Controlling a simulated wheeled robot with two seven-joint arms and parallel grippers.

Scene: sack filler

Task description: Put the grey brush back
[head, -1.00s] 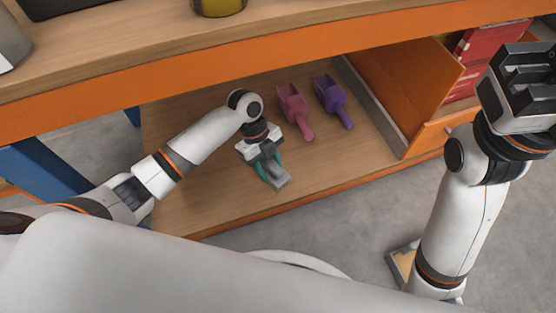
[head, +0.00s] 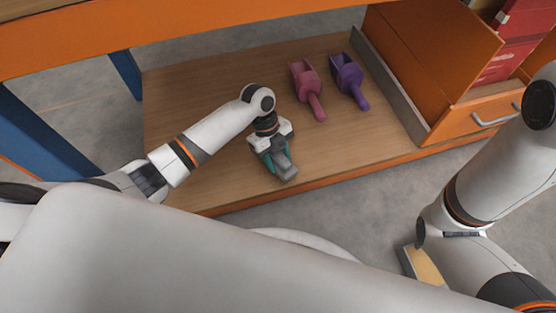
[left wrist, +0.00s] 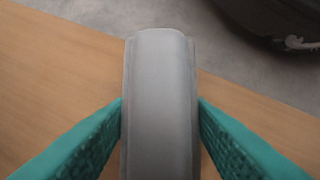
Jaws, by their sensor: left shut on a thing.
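The grey brush (head: 286,171) is in my left gripper (head: 277,158), over the front part of the wooden lower shelf (head: 220,180). The gripper's teal fingers are shut on its two sides. In the left wrist view, the brush's smooth grey body (left wrist: 161,95) stands between the teal fingertips (left wrist: 160,110), with wood and grey floor behind it. I cannot tell whether the brush touches the shelf.
A pink scoop (head: 307,88) and a purple scoop (head: 348,79) lie farther back on the shelf. An orange drawer unit (head: 440,70) with red boxes (head: 508,60) stands at right. An orange beam (head: 200,35) runs above. The shelf left of my left arm is bare.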

